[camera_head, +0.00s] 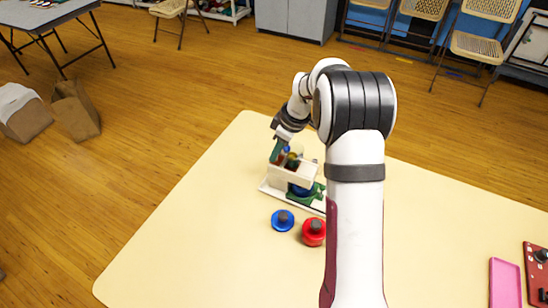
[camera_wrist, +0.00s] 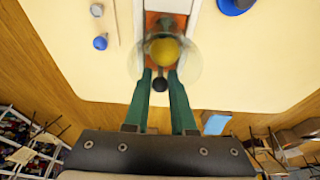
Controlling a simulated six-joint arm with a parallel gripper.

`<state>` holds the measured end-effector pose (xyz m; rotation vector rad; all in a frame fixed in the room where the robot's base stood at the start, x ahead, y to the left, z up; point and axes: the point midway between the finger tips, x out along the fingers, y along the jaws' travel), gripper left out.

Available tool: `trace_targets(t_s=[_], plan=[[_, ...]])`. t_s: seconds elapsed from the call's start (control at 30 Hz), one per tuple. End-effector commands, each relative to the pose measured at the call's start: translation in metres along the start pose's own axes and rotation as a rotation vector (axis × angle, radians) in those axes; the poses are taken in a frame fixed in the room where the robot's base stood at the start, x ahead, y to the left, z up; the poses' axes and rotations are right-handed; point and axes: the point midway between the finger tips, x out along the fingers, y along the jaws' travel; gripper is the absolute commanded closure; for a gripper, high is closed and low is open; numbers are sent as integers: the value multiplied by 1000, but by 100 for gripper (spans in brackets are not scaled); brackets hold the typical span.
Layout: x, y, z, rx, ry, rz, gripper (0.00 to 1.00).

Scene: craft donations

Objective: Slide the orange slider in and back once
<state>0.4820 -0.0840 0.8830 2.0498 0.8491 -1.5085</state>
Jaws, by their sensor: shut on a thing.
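The orange slider (camera_wrist: 152,22) shows in the wrist view as an orange strip in a white channel, partly covered by a yellow ball (camera_wrist: 165,51) under a clear, round cover. A dark round knob (camera_wrist: 160,84) lies at the slider's near end. My gripper (camera_wrist: 160,78) has its green fingers shut on this knob, one on each side. In the head view my gripper (camera_head: 277,151) is at the far left end of a white box-like device (camera_head: 291,173). The slider is too small and hidden there to tell how far in it sits.
The device stands on a white base on the cream table (camera_head: 200,235). A blue disc (camera_head: 283,221) and a red disc (camera_head: 313,233), both with dark knobs, lie in front. A pink tray (camera_head: 505,284) and a red panel (camera_head: 536,272) are at the right. The table's left part is clear.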

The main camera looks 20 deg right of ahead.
Motion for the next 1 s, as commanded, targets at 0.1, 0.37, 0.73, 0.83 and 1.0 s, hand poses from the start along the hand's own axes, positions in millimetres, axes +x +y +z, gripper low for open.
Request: trace_targets(t_s=[0.1, 0.37, 0.73, 0.83, 1.0], plan=[[0, 0, 2, 1, -4, -1, 100], [0, 0, 3, 2, -5, -1, 100], [4, 0, -9, -1, -4, -2, 100], [6, 0, -16, 0, -4, -1, 100], [10, 0, -27, -1, -4, -1, 100]])
